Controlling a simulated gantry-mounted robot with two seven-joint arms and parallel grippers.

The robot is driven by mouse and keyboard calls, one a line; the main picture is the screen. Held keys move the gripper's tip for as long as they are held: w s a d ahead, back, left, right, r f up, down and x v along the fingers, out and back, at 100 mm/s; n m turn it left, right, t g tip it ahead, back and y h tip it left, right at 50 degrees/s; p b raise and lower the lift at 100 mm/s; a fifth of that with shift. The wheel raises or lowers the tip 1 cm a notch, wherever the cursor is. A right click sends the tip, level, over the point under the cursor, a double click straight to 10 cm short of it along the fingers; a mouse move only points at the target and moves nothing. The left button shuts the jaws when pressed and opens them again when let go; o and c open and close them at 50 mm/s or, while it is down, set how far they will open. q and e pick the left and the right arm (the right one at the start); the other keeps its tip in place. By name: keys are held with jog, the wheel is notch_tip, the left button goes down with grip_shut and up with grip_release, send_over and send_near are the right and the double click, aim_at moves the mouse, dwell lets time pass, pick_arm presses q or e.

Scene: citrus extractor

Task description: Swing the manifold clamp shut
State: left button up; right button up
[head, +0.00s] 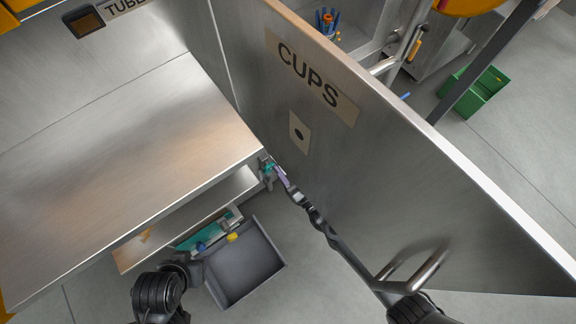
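A small clamp-like fitting with teal and grey parts (267,169) sits at the right corner of the steel bench, beside the panel labelled CUPS. I take it to be the manifold clamp; it is too small to tell how far it is swung. A short pale purple piece (282,176) lies just right of it, possibly its lever. My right gripper (290,188) reaches up from the lower right to this purple piece; its fingers are too small to read, and contact is unclear. My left gripper (194,272) is at the left edge of the grey bin, with fingers not clearly visible.
The large steel CUPS panel (430,190) stands right of my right arm, with a bar handle (415,268). The steel bench (120,150) fills the left. Below are a teal tray (205,234) and an open grey bin (245,268). A green crate (474,91) is on the far floor.

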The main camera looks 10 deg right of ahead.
jog(key=shift+s, duration=0.1)
jog(key=p+v, duration=0.2)
jog(key=v, duration=0.8)
jog(key=shift+s+d, duration=0.2)
jog(key=shift+s, duration=0.05)
jog(key=shift+f, duration=0.1)
